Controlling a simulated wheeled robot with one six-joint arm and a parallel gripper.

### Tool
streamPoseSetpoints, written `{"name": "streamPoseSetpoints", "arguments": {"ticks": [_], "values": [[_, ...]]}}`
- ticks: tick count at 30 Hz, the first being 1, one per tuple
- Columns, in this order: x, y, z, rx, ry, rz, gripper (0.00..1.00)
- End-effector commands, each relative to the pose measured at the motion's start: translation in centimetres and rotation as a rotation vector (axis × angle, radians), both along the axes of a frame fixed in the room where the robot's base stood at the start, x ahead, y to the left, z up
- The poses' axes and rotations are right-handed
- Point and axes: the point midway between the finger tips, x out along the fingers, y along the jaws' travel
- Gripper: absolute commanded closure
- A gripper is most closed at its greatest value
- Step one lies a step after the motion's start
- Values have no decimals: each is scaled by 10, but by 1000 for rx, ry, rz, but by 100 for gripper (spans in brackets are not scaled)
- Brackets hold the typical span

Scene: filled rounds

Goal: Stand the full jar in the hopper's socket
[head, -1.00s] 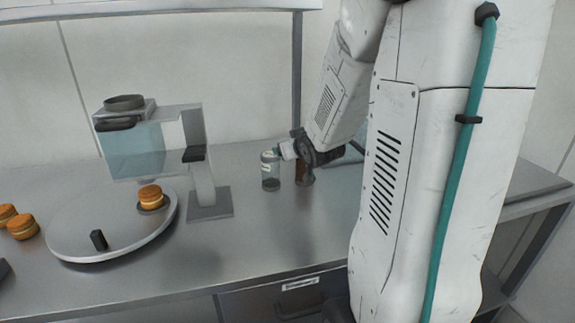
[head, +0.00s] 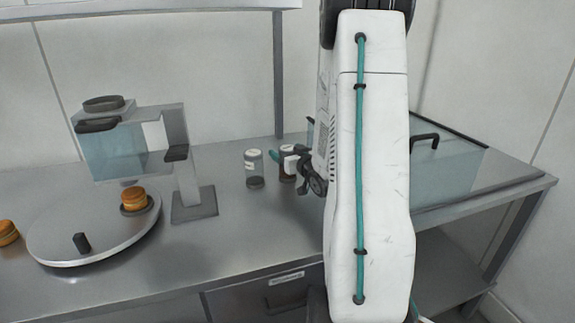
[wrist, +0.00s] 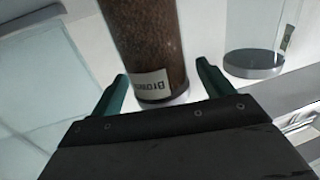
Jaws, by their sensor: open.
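The full jar, filled with brown grains and with a white label, stands on the bench in the head view (head: 288,166). In the wrist view the brown jar (wrist: 145,45) rises between the fingers, with gaps on both sides. My gripper (wrist: 160,85) is open, with teal fingers; in the head view my gripper (head: 282,157) is at the brown jar and partly covers it. The hopper (head: 112,150) is a clear bluish tank at the left, with a dark round ring, seemingly the socket (head: 103,103), on top. Nothing stands in that ring.
A clear, mostly empty jar (head: 254,170) stands just left of the brown jar; it also shows in the wrist view (wrist: 254,62). A round turntable (head: 85,235) carries a filled round (head: 133,199) and a dark block (head: 81,242). A glass-sided case (head: 450,170) stands right.

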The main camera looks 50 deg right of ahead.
Motion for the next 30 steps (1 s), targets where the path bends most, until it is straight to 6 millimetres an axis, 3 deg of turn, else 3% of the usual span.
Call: {"name": "streamPoseSetpoints", "arguments": {"ticks": [5,12,18,20,30], "values": [[18,-6,-1,-1,1,1,20],[19,-6,-1,-1,1,0,20],[19,-7,-1,0,1,0,73],[19,-7,-1,-1,1,0,78],[19,-7,5,-1,-1,0,78]]}}
